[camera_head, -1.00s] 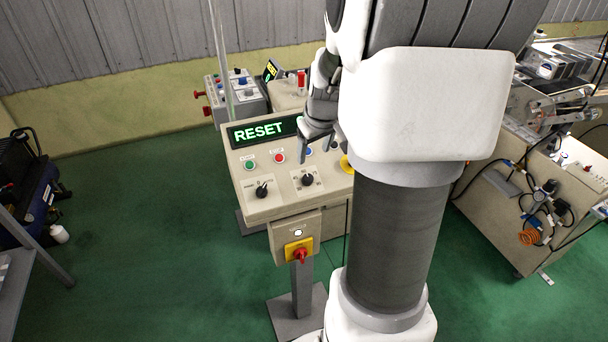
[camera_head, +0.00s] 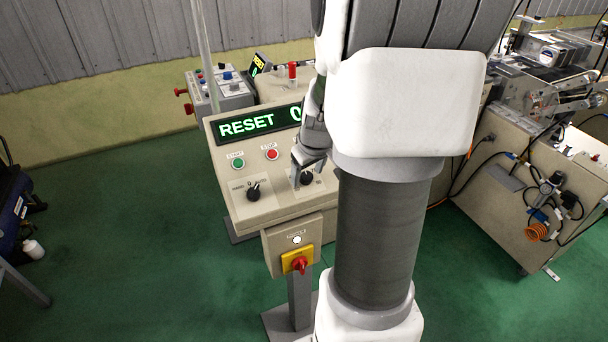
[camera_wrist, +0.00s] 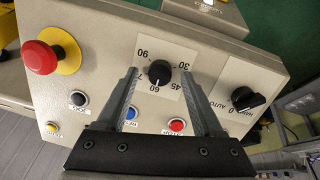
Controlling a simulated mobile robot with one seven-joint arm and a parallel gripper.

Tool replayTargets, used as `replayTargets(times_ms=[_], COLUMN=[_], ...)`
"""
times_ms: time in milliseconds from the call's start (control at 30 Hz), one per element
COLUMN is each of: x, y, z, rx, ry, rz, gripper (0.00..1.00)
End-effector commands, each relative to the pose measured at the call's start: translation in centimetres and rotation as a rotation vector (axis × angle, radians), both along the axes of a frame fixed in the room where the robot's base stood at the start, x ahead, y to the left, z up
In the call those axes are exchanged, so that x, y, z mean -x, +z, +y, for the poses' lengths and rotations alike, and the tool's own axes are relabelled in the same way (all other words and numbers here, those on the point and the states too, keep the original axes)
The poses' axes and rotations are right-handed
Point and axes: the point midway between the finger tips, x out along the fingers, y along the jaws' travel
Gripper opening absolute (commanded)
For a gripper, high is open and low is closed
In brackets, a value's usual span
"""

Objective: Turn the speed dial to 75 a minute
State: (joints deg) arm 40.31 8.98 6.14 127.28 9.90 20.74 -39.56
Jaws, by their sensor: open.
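The 75 mark is partly hidden by the left finger. The knob's pointer seems to face near 60, but it is too small to be sure. In the head view the dial (camera_head: 306,178) is partly covered by my gripper (camera_head: 299,174). My gripper (camera_wrist: 160,75) is open and empty in the wrist view, its fingertips on either side of the knob. I cannot tell whether they touch it.
The display (camera_head: 258,122) reads RESET and 0. A yellow-and-red power switch (camera_head: 298,262) is below.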

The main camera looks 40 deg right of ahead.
Motion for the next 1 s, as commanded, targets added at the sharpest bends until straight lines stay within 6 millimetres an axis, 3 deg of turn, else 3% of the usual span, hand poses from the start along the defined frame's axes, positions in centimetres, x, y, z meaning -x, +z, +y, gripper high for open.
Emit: replayTargets(times_ms=[400, 800, 1000], x=[0.13, 0.12, 0.11], y=[-0.56, -0.56, -0.55], z=[-0.01, -0.02, -0.02], rx=[0.000, 0.000, -0.001], ry=[0.001, 0.001, -0.002], rz=[0.000, 0.000, 0.000], gripper=[0.68, 0.00, 0.00])
